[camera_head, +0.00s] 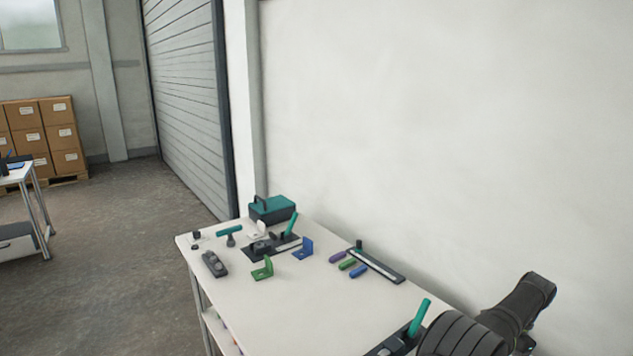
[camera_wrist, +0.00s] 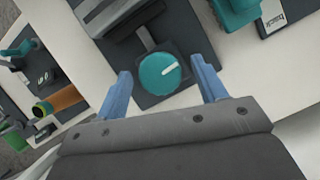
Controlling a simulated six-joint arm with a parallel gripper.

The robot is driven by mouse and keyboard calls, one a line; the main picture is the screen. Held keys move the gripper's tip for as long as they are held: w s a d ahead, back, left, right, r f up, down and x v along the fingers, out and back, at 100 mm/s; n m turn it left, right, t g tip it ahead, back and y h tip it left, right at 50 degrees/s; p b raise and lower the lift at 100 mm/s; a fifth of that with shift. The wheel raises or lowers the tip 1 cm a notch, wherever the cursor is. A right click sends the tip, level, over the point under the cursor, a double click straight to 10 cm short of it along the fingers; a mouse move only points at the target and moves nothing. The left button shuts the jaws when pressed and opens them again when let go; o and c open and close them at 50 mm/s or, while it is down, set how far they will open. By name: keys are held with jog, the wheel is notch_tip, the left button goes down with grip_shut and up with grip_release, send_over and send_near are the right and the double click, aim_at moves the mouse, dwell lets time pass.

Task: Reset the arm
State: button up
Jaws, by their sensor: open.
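In the head view, part of my dark arm is at the lower right, and my gripper does not show there.
A white table (camera_head: 300,290) holds a teal toolbox (camera_head: 272,208), a green bracket (camera_head: 262,269), a blue bracket (camera_head: 303,249) and a dark plate with a teal handle (camera_head: 417,318). A white wall stands behind. The table's front middle is bare.

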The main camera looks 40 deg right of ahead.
jog(key=n+g, duration=0.1)
jog(key=n, duration=0.2)
jog(key=n+g, duration=0.1)
jog(key=n, duration=0.3)
jog(key=shift+w+g, duration=0.2)
jog(key=shift+g, duration=0.2)
jog(key=n+g, duration=0.1)
jog(key=n, duration=0.2)
jog(key=n+g+h, duration=0.1)
jog(key=n, duration=0.2)
jog(key=shift+w+a, duration=0.1)
jog(key=shift+w, duration=0.05)
jog(key=shift+o, duration=0.4)
jog(key=o, duration=0.7)
jog(key=w+a+r+m+t+h, duration=0.1)
jog(key=w+a+r+m+h, duration=0.15)
jog(key=r, duration=0.55)
jog(key=w+a+r+m+h, duration=0.2)
jog(key=w+a+r, duration=0.2)
jog(key=r, duration=0.4)
jog(key=w+a+r+m+t+h, duration=0.1)
jog(key=w+a+r+m+h, duration=0.1)
jog(key=a+r, duration=0.35)
jog(key=w+a+r+m+t+h, duration=0.1)
jog(key=w+a+r+m, duration=0.2)
jog(key=a, duration=0.4)
jog(key=x, duration=0.8)
jog(key=shift+s+d+f, duration=0.1)
jog(key=shift+s+d, duration=0.25)
jog(key=shift+d, duration=0.05)
